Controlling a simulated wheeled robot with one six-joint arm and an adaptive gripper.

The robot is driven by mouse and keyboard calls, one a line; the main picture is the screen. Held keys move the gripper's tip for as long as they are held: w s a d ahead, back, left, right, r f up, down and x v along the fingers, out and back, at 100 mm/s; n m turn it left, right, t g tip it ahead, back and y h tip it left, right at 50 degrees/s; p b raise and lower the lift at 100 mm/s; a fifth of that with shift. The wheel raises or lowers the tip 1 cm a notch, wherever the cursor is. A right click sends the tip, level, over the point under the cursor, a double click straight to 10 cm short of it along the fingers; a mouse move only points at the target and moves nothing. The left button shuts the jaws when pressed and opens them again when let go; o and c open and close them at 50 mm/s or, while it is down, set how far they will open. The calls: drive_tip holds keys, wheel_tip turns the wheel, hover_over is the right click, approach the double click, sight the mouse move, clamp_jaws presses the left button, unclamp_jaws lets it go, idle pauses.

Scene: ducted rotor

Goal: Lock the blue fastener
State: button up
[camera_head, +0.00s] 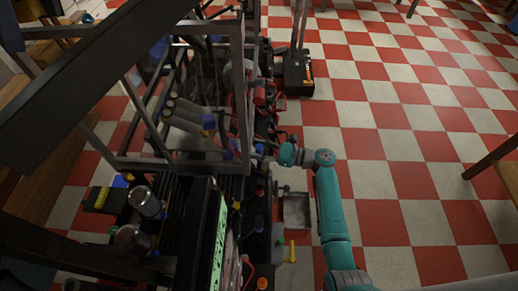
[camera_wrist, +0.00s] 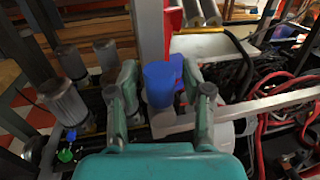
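A blue fastener (camera_wrist: 160,86) with a rounded knob and a side lobe shows in the wrist view, beside a grey metal upright. My gripper (camera_wrist: 159,74) is open, with one teal finger on each side of the fastener. A small gap shows at the left finger; the right fingertip is close to the side lobe, and I cannot tell whether it touches. In the head view my gripper (camera_head: 277,154) is at the right side of the metal frame, close to a small blue piece (camera_head: 259,148). The fastener's base is partly hidden.
A metal frame (camera_head: 240,90) stands left of my arm. Grey cylinders (camera_wrist: 66,102) stand left in the wrist view. Red and black cables (camera_wrist: 270,95) lie to the right. Other blue knobs (camera_head: 208,121) sit inside the frame. The checkered floor (camera_head: 400,130) at right is mostly free.

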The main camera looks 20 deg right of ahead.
clamp_jaws()
drive_tip(key=shift+s, duration=0.1)
drive_tip(key=n, duration=0.2)
drive_tip(key=s+n, duration=0.1)
drive_tip(key=shift+a+f+n+y, duration=0.15)
drive_tip(key=shift+a+n+y, duration=0.15)
drive_tip(key=shift+y, duration=0.1)
drive_tip(key=shift+s+a+f+n+g+y, duration=0.2)
drive_tip(key=shift+s+f+n+g+y, duration=0.4)
drive_tip(key=shift+n, duration=2.2)
drive_tip(key=shift+s+a+f+n+g+y, duration=0.3)
drive_tip(key=shift+f+n, duration=0.5)
drive_tip(key=shift+n, duration=2)
drive_tip(key=shift+s+a+f+n+g+y, duration=0.1)
drive_tip(key=shift+s+f+n+g+y, duration=0.4)
drive_tip(key=shift+n, duration=2.3)
drive_tip(key=shift+s+f, duration=0.1)
drive_tip(key=shift+f, duration=0.15)
